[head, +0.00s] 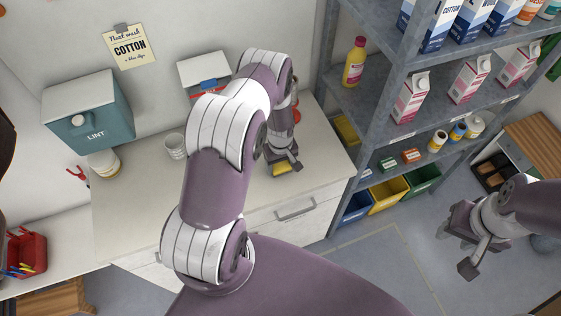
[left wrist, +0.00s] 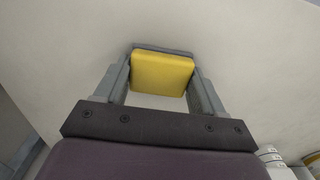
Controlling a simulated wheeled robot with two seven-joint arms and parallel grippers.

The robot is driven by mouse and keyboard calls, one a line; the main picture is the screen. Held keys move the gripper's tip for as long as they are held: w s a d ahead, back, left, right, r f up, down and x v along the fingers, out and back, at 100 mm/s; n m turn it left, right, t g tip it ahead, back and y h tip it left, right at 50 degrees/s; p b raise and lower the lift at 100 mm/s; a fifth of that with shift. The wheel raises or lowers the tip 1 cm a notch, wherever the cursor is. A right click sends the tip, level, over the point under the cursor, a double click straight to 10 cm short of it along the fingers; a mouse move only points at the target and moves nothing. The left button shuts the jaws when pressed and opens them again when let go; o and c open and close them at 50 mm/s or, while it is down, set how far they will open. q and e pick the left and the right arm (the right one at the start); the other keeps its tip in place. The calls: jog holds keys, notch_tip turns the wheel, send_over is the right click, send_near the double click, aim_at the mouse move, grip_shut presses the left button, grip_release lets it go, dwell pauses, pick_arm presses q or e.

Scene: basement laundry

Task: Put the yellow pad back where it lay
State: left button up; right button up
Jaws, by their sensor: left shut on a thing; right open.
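The yellow pad (left wrist: 162,74) is between the two fingers of my left gripper (left wrist: 160,85) in the left wrist view, with the pale worktop behind it. I cannot tell whether the pad touches the worktop. My right gripper (head: 458,248) is open and empty, over the floor at the right.
My left arm hides the worktop's middle.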

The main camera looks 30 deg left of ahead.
pick_arm(q)
jog(key=shift+f, duration=0.1)
jog(key=o, duration=0.7)
jog(key=shift+s, duration=0.1)
jog(key=o, duration=0.4)
